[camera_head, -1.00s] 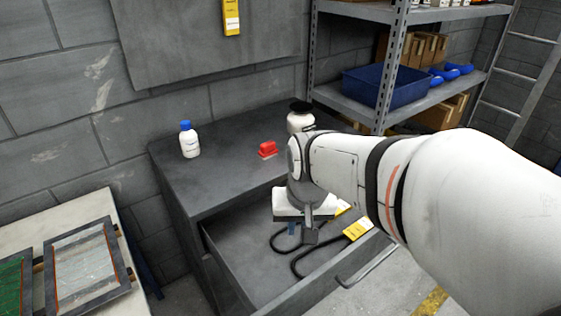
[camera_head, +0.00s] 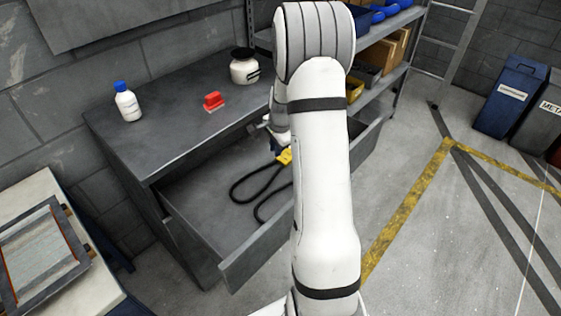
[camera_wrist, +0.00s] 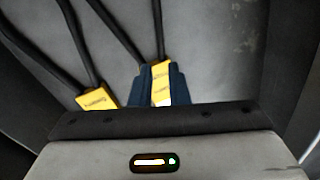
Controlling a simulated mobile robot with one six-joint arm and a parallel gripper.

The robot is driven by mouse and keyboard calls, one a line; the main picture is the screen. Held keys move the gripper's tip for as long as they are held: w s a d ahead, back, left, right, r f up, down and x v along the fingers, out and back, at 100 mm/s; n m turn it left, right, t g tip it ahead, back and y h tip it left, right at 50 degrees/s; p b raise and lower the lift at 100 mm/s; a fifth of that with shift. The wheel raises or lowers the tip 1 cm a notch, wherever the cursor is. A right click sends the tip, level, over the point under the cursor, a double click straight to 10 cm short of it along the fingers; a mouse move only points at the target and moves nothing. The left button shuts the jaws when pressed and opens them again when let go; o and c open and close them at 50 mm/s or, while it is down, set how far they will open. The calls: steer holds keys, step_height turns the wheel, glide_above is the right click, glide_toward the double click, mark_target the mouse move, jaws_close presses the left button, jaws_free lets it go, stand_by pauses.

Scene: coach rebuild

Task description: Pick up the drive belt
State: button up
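Black belts with yellow tags lie in the open drawer (camera_head: 205,205). In the head view one black belt (camera_head: 236,194) loops across the drawer floor, with a yellow tag (camera_head: 284,157) near my arm. In the wrist view a belt with a yellow tag (camera_wrist: 97,97) lies at the left. Another yellow and white tag (camera_wrist: 161,84) on a black strand sits between the dark blue fingers of my gripper (camera_wrist: 159,90). The fingers flank this tag closely; whether they press on it I cannot tell. My arm hides most of the gripper in the head view. Which belt is the drive belt I cannot read.
On the cabinet top (camera_head: 165,120) stand a blue-capped white bottle (camera_head: 127,104), a red object (camera_head: 213,101) and a white jar (camera_head: 244,68). A shelf rack (camera_head: 385,45) stands behind my arm. Bins (camera_head: 508,97) stand at the right. The floor with yellow lines is open.

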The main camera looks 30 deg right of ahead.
mark_target(272, 162)
steer(key=f, duration=0.2)
steer(key=w+f, duration=0.1)
steer(key=f, duration=0.3)
steer(key=shift+w+a+f, duration=0.1)
steer(key=shift+w+a, duration=0.05)
steer(key=shift+a, duration=0.25)
jaws_close()
